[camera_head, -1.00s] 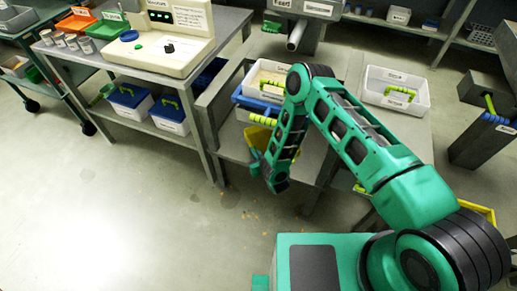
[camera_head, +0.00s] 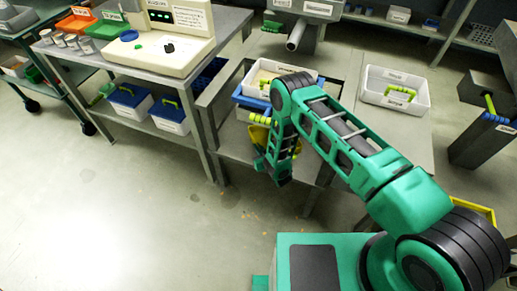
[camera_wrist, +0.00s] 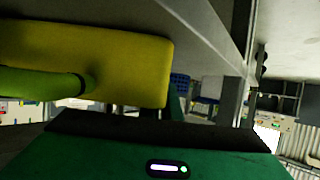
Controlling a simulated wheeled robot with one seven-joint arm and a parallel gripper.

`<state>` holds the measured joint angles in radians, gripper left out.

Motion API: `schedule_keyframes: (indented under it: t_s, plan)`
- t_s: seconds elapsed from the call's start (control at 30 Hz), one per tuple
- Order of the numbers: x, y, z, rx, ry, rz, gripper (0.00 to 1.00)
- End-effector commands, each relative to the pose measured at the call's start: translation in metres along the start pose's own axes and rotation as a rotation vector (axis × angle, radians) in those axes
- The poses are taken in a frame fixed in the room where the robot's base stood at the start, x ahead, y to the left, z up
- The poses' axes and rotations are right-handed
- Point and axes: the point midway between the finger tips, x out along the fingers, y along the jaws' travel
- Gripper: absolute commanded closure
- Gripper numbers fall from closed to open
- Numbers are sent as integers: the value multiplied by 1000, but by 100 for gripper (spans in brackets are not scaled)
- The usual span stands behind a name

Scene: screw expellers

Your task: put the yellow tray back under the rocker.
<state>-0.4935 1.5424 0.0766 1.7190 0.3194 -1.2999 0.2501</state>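The yellow tray (camera_head: 257,134) shows only in part in the head view, at the left front of the middle bench, mostly behind my arm. In the wrist view the yellow tray (camera_wrist: 125,65) is very close and fills the upper left. Its green handle (camera_wrist: 40,83) runs in from the left edge. My gripper (camera_head: 266,164) is right beside the tray, at the bench's front edge. Its fingers are hidden in both views, so I cannot tell whether they close on the handle. I cannot make out the rocker for certain.
A white bin (camera_head: 394,88) stands to the right. The grey machine (camera_head: 305,25) is behind. The left bench (camera_head: 120,63) holds a scale-like device. The floor at left is clear.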

Motion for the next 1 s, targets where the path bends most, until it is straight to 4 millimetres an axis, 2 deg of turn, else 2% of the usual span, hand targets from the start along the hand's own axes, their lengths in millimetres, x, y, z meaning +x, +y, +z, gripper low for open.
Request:
schedule_keyframes:
  t_s: [0.1,0.2,0.57,0.77,1.0]
  plan:
    - [0,0,1,-1,1,0,100]
    - [0,0,1,0,0,0,78]
    - [-2,0,0,0,-1,0,78]
    - [-28,0,0,3,-2,0,78]
    - [-77,1,0,4,-3,2,78]
